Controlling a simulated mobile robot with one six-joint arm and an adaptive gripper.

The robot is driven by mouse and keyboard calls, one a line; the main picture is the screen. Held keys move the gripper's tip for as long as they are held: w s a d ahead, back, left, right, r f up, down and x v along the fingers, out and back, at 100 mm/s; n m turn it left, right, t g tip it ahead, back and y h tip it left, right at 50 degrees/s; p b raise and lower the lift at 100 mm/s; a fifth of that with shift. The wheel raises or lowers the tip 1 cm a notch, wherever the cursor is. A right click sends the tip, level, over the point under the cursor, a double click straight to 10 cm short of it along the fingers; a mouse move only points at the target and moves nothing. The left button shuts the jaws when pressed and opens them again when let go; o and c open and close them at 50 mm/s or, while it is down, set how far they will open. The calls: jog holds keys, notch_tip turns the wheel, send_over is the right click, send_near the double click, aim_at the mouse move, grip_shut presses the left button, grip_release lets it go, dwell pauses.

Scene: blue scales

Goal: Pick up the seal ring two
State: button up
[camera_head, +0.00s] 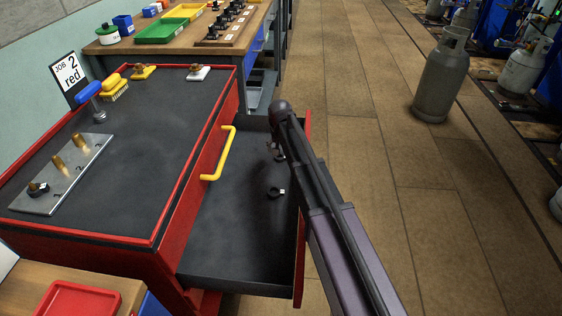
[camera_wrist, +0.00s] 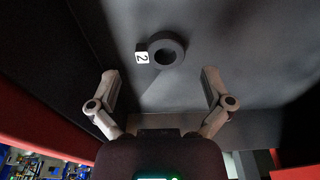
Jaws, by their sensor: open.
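Seal ring two is a black ring with a white tag reading 2. In the head view my gripper (camera_head: 277,152) hangs over the far part of the open drawer (camera_head: 225,235), partly hidden by my arm.
The red cabinet (camera_head: 150,245) stands left of the drawer with a yellow handle (camera_head: 219,153). The drawer walls surround the ring. Gas cylinders (camera_head: 442,75) stand right.

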aim_at(281, 158)
jog(key=shift+w+f+b, duration=0.2)
jog(key=shift+f+b, duration=0.9)
jog(key=shift+f, duration=0.3)
jog(key=c, duration=0.7)
